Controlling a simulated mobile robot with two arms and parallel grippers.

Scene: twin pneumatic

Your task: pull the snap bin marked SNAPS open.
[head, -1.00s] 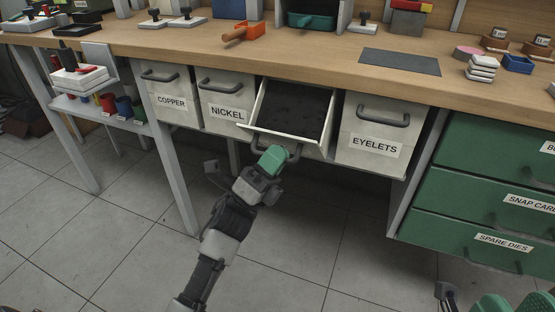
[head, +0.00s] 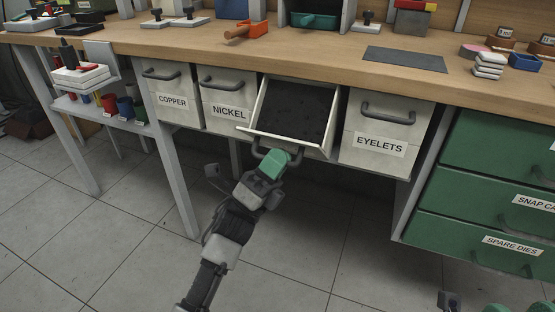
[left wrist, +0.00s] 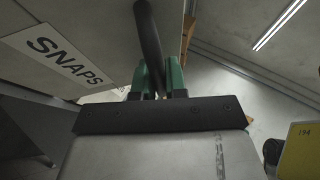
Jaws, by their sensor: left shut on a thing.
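The snap bin (head: 292,112) is pulled out from under the bench between the NICKEL and EYELETS bins, with its dark inside showing. Its white SNAPS label (left wrist: 62,60) shows in the left wrist view. My left gripper (head: 275,162) is at the bin's front, shut on its dark bar handle (head: 262,152). In the left wrist view the green fingers (left wrist: 158,80) stand on either side of the handle (left wrist: 149,35). Part of my right gripper (head: 497,308) shows at the bottom right edge; its fingertips cannot be made out.
The COPPER bin (head: 168,92), NICKEL bin (head: 226,100) and EYELETS bin (head: 382,130) look closed. Green drawers (head: 480,185) stand at the right. A bench leg (head: 172,160) and a small side shelf (head: 100,108) are at the left. The tiled floor before the bin is clear.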

